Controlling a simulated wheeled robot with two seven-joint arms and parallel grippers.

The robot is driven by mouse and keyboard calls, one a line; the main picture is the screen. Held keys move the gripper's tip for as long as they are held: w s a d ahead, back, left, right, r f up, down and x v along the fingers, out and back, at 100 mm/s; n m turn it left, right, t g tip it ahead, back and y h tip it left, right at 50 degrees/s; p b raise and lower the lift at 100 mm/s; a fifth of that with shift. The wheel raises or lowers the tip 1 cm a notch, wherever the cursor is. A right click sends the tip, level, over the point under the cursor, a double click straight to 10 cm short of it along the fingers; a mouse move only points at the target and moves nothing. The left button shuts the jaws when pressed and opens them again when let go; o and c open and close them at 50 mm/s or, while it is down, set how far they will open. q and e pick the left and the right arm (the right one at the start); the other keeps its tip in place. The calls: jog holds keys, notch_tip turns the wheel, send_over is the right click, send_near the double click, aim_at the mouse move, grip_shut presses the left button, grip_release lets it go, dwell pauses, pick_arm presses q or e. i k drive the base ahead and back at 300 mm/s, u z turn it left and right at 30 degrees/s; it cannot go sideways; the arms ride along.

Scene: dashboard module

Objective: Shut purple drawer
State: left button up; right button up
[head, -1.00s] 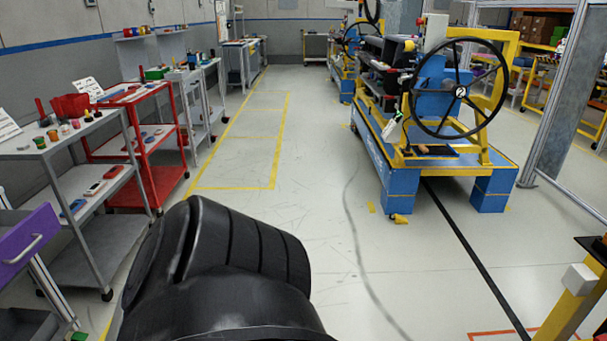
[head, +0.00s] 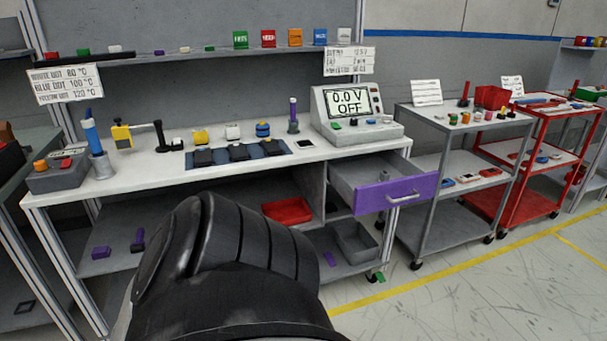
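The purple drawer (head: 398,193) is at the right end of the white workbench (head: 215,174), under the benchtop. It is pulled open, and its grey inside shows behind the purple front. A small grey item lies inside the drawer. A large black rounded part of my own body fills the lower middle of the head view and hides part of the bench's lower shelf. Neither of my grippers shows in the head view.
A grey cart (head: 465,128) stands right of the drawer, with a red cart (head: 545,108) beyond it. A power supply reading 0.0 V OFF (head: 352,113) sits above the drawer. A red tray (head: 287,211) and a grey bin (head: 354,241) are below. Floor at the lower right is clear.

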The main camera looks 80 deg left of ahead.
aim_at(355, 177)
jog(key=u, duration=1.85)
jog(key=k, duration=0.15)
jog(key=u, duration=0.65)
jog(key=i, duration=1.15)
jog(key=z, duration=0.1)
